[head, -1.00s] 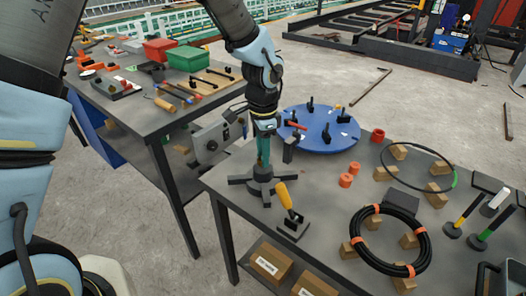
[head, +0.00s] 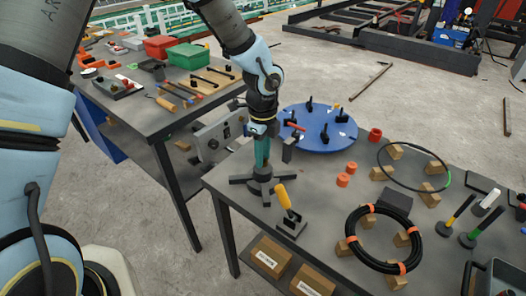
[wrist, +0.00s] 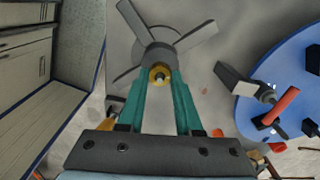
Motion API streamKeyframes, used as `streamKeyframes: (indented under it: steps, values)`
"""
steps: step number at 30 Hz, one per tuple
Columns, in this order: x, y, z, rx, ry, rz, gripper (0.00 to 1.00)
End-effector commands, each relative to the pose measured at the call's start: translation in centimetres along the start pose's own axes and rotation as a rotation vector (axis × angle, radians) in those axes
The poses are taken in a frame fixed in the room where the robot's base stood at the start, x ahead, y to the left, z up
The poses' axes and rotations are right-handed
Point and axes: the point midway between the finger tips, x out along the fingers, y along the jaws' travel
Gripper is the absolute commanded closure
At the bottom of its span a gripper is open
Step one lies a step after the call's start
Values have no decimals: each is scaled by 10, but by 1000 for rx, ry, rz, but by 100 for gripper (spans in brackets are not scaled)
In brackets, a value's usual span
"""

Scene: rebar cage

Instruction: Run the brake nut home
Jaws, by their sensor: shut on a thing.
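A small brass-coloured nut (wrist: 159,75), which appears to be the brake nut, sits at the centre of a dark grey hub with flat radiating arms (wrist: 192,38). In the head view this spoked hub (head: 262,186) stands near the left corner of the front table. My gripper (wrist: 160,84) has long teal fingers and is shut on the nut from above. My gripper also shows in the head view (head: 262,166), pointing down at the hub. The nut is hidden there by the fingers, and its thread cannot be seen.
A yellow-handled lever (head: 283,198) stands just in front of the hub. A blue disc (head: 320,138) with black posts lies behind it to the right. A black cable coil (head: 352,224) and orange cylinders (head: 343,180) are farther right. A second table (head: 150,118) stands left.

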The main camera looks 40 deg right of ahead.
Motion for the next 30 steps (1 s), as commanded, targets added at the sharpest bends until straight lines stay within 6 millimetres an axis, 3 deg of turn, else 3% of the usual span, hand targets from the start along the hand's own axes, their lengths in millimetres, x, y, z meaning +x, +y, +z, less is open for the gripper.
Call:
streamKeyframes:
  steps: [10, 26, 27, 30]
  values:
    - [-1, 0, 1, 126, -1, 0, 100]
    - [0, 0, 1, 145, -2, 0, 100]
    - [0, 0, 1, 145, -2, 0, 62]
    - [0, 0, 1, 145, -2, 0, 51]
